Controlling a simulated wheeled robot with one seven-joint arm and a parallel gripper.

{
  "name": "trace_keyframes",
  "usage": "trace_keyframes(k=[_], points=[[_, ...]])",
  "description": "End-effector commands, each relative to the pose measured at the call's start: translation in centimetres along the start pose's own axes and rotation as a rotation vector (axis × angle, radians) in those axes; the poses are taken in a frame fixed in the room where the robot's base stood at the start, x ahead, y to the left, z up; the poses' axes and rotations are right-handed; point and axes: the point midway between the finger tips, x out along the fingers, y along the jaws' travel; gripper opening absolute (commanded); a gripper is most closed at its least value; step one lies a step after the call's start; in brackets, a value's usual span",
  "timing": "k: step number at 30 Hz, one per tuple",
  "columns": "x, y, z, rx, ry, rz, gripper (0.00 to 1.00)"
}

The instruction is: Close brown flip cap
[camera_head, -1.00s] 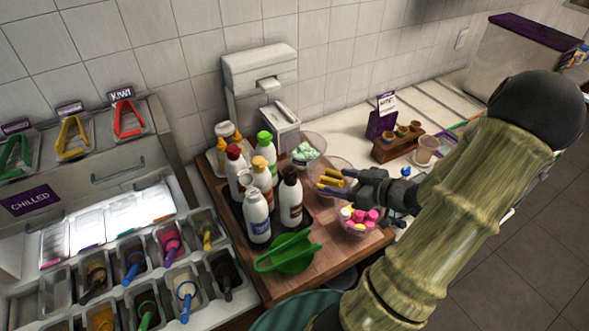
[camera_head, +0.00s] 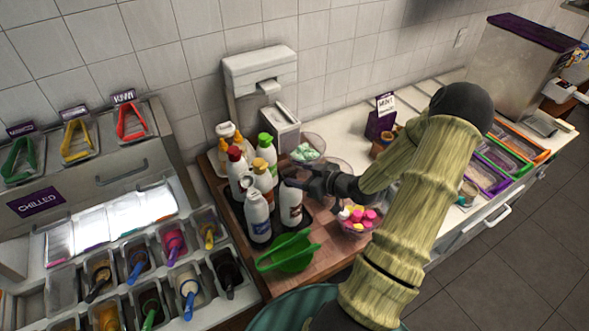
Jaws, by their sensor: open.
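My gripper (camera_head: 293,175) is now right at the top of this bottle, reaching in from the right. Its dark fingers are open and cover most of the cap. I cannot tell whether they touch the cap or whether the lid is up or down.
Other bottles with red (camera_head: 234,154), green (camera_head: 265,140) and yellow caps crowd the left side. A bowl of pink and yellow sweets (camera_head: 357,222) stands to the right, under my arm.

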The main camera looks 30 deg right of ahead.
Motion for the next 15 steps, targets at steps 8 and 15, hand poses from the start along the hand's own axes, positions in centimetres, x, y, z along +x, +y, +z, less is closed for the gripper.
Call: trace_keyframes(k=[8, 15], points=[[3.2, 0.0, -0.1, 0.001, -0.001, -0.001, 0.61], [3.6, 0.0, 0.0, 0.000, -0.001, 0.000, 0.61]])
